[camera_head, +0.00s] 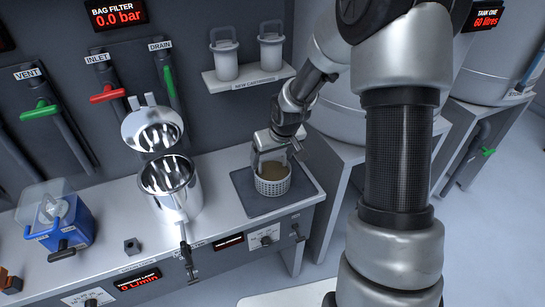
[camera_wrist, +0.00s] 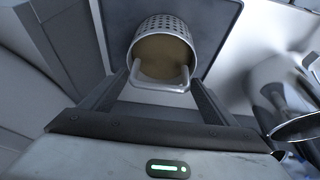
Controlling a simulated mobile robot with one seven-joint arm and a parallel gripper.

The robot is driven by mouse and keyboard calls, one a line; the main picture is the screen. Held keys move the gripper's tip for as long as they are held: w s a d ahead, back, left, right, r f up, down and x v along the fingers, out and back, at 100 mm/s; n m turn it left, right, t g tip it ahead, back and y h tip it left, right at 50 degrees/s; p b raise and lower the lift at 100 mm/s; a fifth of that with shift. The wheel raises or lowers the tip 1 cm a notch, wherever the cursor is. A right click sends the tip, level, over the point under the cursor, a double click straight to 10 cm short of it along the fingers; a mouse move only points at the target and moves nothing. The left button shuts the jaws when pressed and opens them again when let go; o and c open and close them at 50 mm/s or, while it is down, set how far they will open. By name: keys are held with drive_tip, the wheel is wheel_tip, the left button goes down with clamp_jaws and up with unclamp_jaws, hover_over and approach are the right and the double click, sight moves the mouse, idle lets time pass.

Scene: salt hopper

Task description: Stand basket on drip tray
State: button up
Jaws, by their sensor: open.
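The perforated metal basket (camera_head: 273,187) stands upright on the dark drip tray (camera_head: 306,187) at the right of the bench. It looks brownish inside. The basket also shows at the top of the wrist view (camera_wrist: 162,24), with its pale wire handle (camera_wrist: 162,87) toward me. The tray shows around it there (camera_wrist: 219,30). My gripper (camera_head: 273,155) is just above the basket. In the wrist view its two fingers are apart, one on each side of the handle. I cannot tell whether either finger touches it.
A steel filter housing (camera_head: 168,190) with its round lid (camera_head: 152,129) raised stands left of the tray. A blue box (camera_head: 66,222) sits further left. Two white cartridges (camera_head: 224,58) stand on a shelf (camera_head: 248,78) behind. Red (camera_head: 107,94) and green (camera_head: 40,112) valve handles line the wall.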

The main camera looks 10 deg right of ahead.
drive_tip(key=p+v, duration=0.3)
drive_tip(key=v, duration=0.9)
idle(1.0)
